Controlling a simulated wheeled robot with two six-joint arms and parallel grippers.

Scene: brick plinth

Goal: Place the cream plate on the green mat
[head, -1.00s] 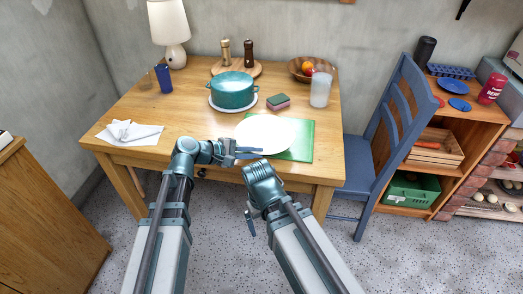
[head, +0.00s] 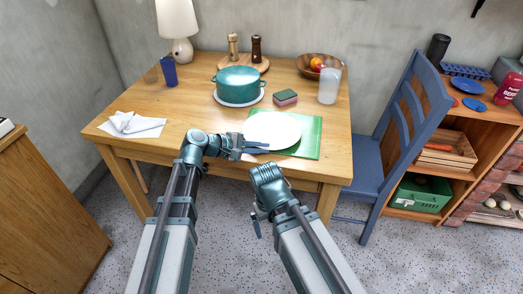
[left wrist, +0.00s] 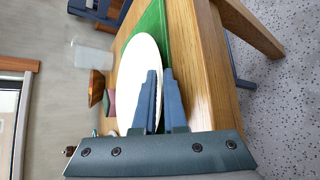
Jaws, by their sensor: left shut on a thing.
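The cream plate (head: 272,129) is near the front edge of the wooden table, over the left part of the green mat (head: 311,139). The mat shows to its right and front right. I cannot tell whether the plate rests on the mat or is just above it. My left gripper (head: 260,147) is shut on the plate's near rim. In the left wrist view the blue fingers (left wrist: 162,100) overlap the edge of the plate (left wrist: 136,70), with the mat (left wrist: 153,30) beside it. My right gripper (head: 257,226) hangs low before the table, its jaws unclear.
A teal pot (head: 239,80) stands on a white plate behind. A sponge (head: 285,97), a frosted cup (head: 329,86) and a fruit bowl (head: 319,67) are behind the mat. A white napkin (head: 131,124) lies at left. A blue chair (head: 401,130) stands at right.

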